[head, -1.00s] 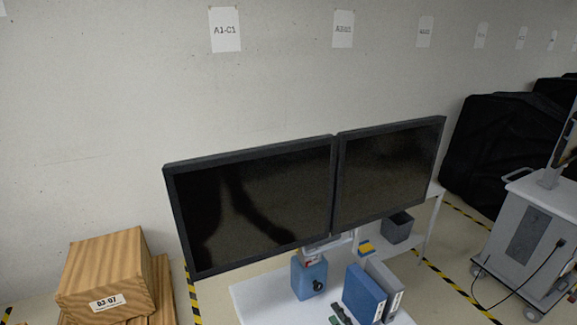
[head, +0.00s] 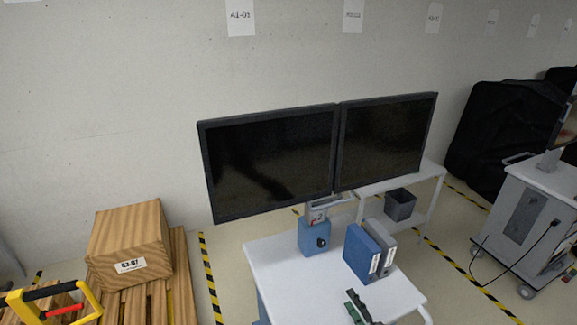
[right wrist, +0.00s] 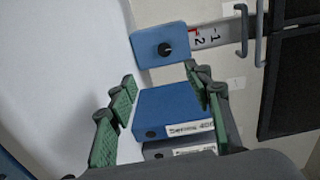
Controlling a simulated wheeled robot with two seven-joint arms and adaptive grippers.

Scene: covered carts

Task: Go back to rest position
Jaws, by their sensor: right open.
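My right gripper (head: 357,306) shows at the bottom of the head view, over the white cart top (head: 280,262), in front of the binders. In the right wrist view its fingers with green pads (right wrist: 160,105) are spread apart. A blue binder (right wrist: 170,108) and a grey binder (right wrist: 180,150) show beyond and between them, with nothing held. The same blue binder (head: 361,252) and grey binder (head: 382,242) stand upright on the cart in the head view. My left gripper is not in view.
Two dark monitors (head: 270,160) (head: 388,140) rise above the cart, behind a blue box (head: 314,238). A grey bin (head: 400,205) sits on a shelf behind. Another cart (head: 530,225) stands right.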

